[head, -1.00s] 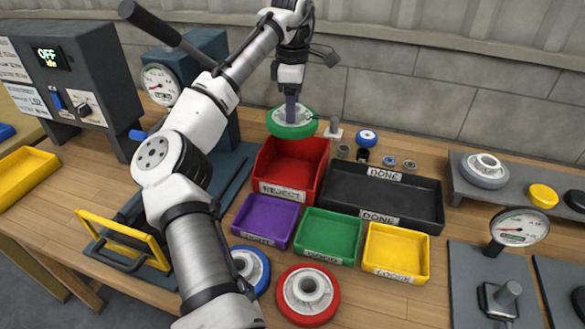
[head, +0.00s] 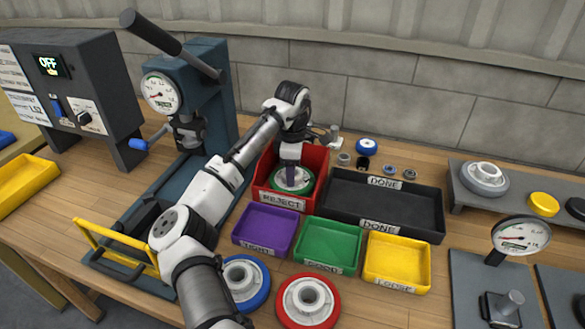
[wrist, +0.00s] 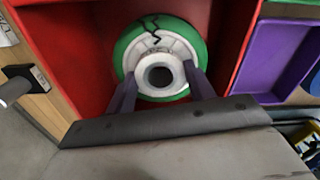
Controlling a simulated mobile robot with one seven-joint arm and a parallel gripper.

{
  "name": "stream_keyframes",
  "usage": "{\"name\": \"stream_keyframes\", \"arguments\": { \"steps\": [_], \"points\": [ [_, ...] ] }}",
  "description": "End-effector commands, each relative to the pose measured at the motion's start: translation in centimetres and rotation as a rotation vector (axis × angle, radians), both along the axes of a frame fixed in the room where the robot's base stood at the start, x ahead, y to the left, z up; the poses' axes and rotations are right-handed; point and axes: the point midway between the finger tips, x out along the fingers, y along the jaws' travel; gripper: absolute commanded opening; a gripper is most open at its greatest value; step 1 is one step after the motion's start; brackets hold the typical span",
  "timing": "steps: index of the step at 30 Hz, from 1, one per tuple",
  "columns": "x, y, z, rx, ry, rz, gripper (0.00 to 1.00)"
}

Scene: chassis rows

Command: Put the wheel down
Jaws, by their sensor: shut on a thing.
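The green wheel (head: 306,184) with a pale hub is down inside the red bin labelled REJECT (head: 284,199). In the wrist view the wheel (wrist: 130,45) shows a black jagged crack mark across its green rim and hub, and red bin walls (wrist: 60,35) lie on both sides. My gripper (head: 291,180) points down into the bin, shut on the wheel's hub. In the wrist view my gripper's two fingers (wrist: 160,85) sit on either side of the hub. Whether the wheel touches the bin floor cannot be told.
A black DONE tray (head: 400,206) stands right of the bin. Purple (head: 265,228), green (head: 328,243) and yellow (head: 397,259) trays stand in front. A blue wheel (head: 262,285) and a red wheel (head: 325,314) lie near the front. A blue press (head: 213,80) stands left.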

Motion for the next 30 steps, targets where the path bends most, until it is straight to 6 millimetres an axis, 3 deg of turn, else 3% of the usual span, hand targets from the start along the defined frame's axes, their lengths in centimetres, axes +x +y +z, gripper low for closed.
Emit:
{"name": "stream_keyframes", "arguments": {
  "steps": [10, 11, 16, 26, 30],
  "points": [
    [0.0, -0.1, -0.2, -0.002, -0.001, -0.001, 0.18],
    [0.0, 0.0, -0.4, -0.002, 0.0, -0.001, 0.55],
    [0.0, 0.0, -0.4, -0.001, 0.0, 0.0, 0.75],
    [0.0, 0.0, -0.1, 0.0, -0.002, 0.0, 0.75],
    [0.1, -0.1, 1.5, -0.001, -0.003, 0.0, 0.75]
  ]
}}
